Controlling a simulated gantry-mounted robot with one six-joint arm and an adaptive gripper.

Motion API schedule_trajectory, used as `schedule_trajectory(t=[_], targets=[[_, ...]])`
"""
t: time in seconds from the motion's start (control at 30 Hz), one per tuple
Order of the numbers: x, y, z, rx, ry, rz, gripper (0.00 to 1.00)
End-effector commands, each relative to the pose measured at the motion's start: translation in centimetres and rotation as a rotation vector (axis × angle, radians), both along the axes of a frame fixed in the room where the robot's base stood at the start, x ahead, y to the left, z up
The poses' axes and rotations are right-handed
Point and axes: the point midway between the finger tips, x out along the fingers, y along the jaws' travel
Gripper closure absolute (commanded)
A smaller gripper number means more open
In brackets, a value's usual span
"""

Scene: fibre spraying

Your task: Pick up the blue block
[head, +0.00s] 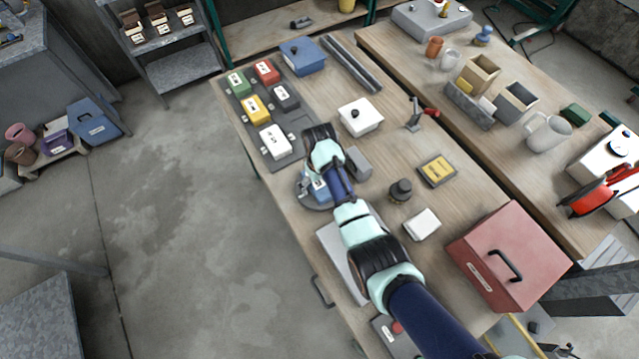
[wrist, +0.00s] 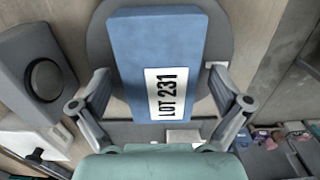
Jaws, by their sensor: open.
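The blue block (wrist: 150,45) fills the top middle of the wrist view, with a white "LOT 231" label on its face. It rests on a round grey plate (wrist: 218,25), which in the head view lies at the left edge of the workbench. There the blue block (head: 320,188) is partly hidden by my arm. My gripper (wrist: 160,88) is open, with one finger on each side of the block's near end. I cannot tell whether either finger touches it. In the head view the fingertips are hidden behind my wrist.
A dark tray (head: 263,129) holds coloured labelled blocks farther up the bench. A grey block (head: 358,163) stands close right of my wrist. A white box (head: 360,116), dark weight (head: 400,190) and red toolbox (head: 508,254) stand farther right. Open floor lies left.

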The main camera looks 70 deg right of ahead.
Motion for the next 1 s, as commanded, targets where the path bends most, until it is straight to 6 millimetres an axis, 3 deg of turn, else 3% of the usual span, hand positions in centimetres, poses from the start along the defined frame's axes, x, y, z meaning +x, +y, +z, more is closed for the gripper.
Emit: schedule_trajectory(t=[0.17,0.7,1.0], targets=[[0.02,0.0,0.06,-0.001,-0.001,0.0,0.03],[0.07,-0.06,0.18,-0.002,-0.002,0.0,0.91],[0.09,-0.08,0.6,-0.003,-0.003,0.0,0.91]])
